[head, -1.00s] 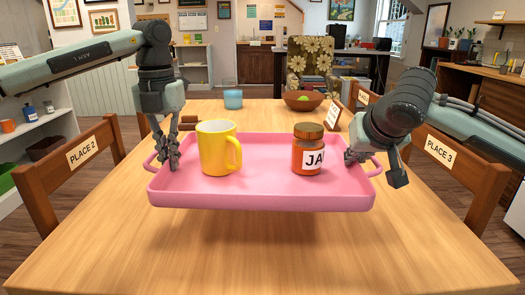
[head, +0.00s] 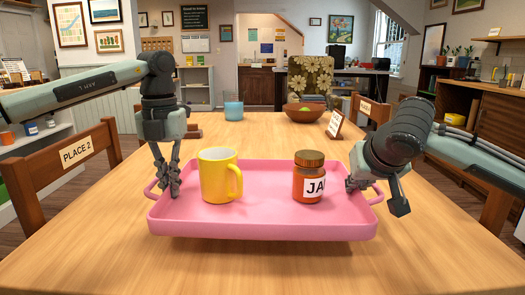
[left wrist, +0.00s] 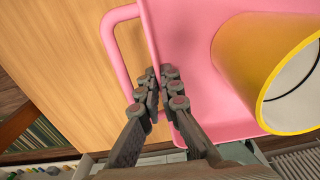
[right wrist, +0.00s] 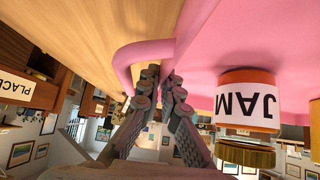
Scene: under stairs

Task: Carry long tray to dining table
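The long pink tray (head: 262,226) is level over the near part of the wooden dining table (head: 262,268), with a shadow below it. Whether it touches the tabletop is hard to tell. A yellow mug (head: 216,176) stands upright on its left half and a jam jar (head: 308,180) stands upright on its right half. My left gripper (left wrist: 158,90) is shut on the tray's left rim beside the handle. My right gripper (right wrist: 163,85) is shut on the tray's right rim beside the other handle. In the head view the right fingertips are partly hidden.
Further back on the table are a blue cup (head: 233,110), a brown bowl (head: 304,112) and a place sign (head: 335,124). Chairs stand along the sides, one labelled PLACE 2 (head: 76,153). The table's middle is clear.

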